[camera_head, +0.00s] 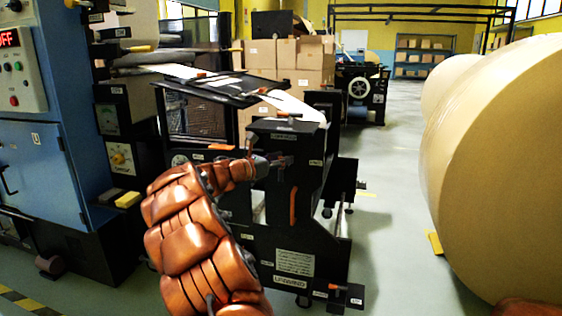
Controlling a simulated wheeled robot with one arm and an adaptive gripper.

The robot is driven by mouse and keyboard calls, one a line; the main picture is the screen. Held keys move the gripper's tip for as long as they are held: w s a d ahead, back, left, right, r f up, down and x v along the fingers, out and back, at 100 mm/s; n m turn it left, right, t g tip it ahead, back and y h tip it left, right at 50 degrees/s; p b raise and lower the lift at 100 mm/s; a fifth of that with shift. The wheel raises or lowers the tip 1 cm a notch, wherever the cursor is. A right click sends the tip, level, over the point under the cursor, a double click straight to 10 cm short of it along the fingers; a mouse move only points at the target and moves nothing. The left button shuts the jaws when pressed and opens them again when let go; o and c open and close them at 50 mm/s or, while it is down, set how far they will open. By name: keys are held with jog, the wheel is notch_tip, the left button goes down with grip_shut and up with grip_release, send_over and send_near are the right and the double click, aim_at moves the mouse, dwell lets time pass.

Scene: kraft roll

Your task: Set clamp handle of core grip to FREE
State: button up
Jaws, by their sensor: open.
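The black unwind stand (270,255) is in the middle of the head view, with a white label reading UNWIND low on its front. My gripper (287,160) is at the upper front of the stand, its dark fingers open against the equally dark panel. I cannot tell whether they touch anything. A small label (283,136) sits above it and another (315,162) to its right; both are too small to read surely. An orange upright bar (293,206) shows just below my gripper. I cannot tell which part is the clamp handle or how it is set; my gripper may hide it.
A large kraft roll (500,165) fills the right side. A blue control cabinet (40,150) stands at the left. Stacked cartons (290,58) and another black machine (360,85) are behind. Grey floor (390,220) is open between the stand and the roll.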

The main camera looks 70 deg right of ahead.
grip_shut()
dwell(0.3)
jog(key=shift+r+p, duration=0.15)
jog(key=shift+p, duration=0.3)
jog(key=shift+s+r+m+t+p, duration=0.1)
jog(key=shift+s+m+t+p, duration=0.2)
jog(key=shift+m+p, duration=0.35)
jog(key=shift+s+d+f+m+t+y+p, duration=0.1)
jog(key=shift+s+f+m+t+y+p, duration=0.55)
jog(key=shift+m+t, duration=0.9)
jog(key=shift+s+f+m+t+y+p, duration=0.3)
jog(key=shift+f+m+t+y, duration=0.55)
jog(key=shift+m+t, duration=0.75)
jog(key=shift+s+d+f+m+t+y+p, duration=0.1)
jog(key=shift+s+f+m+t+y+p, duration=0.45)
jog(key=shift+m+t, duration=1)
jog(key=shift+m+y, duration=0.25)
